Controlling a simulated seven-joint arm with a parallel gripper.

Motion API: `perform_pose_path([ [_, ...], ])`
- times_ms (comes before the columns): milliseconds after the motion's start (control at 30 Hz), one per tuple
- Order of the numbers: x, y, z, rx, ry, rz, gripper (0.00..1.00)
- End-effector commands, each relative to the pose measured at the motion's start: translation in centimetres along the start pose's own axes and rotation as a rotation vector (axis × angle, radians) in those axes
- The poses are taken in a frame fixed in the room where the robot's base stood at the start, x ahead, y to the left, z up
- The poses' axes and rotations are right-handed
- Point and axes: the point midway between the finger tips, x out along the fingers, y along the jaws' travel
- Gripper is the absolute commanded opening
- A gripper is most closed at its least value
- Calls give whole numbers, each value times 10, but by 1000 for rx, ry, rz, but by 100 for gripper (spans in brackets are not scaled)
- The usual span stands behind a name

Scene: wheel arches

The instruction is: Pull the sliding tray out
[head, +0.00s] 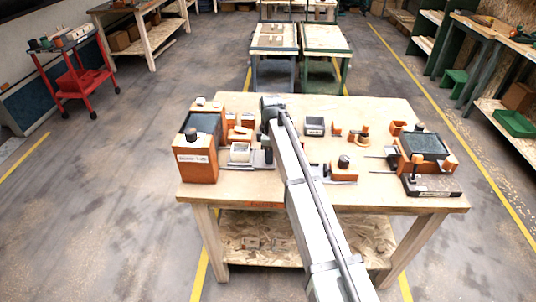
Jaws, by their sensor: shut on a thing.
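An orange unit with a dark top (199,145) stands at the left end of the wooden table. A small pale open tray (240,152) sits just right of it, above a thin grey rail. I take this to be the sliding tray. My gripper (267,157) is small and dark, low over the table at the tray's right side, partly hidden by my arm. It appears shut at the tray's right end, but the exact contact and any handle are too small to see.
Right of my arm are a grey box (314,126), several small orange blocks, and an orange fixture with a dark top (424,146) and thin rods. A dark flat base (432,187) lies at the right front. The table's front strip is mostly clear.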

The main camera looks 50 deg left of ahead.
Motion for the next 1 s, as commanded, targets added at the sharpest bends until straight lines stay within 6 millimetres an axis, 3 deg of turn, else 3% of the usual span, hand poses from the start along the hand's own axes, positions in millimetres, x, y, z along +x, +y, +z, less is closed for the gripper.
perform_pose_path([
  [267,0,1,5,4,-8,1,56],
  [633,-6,1,3,3,-6,2,57],
  [767,-22,1,3,3,-6,3,57],
  [1000,-69,2,2,3,-6,3,57],
])
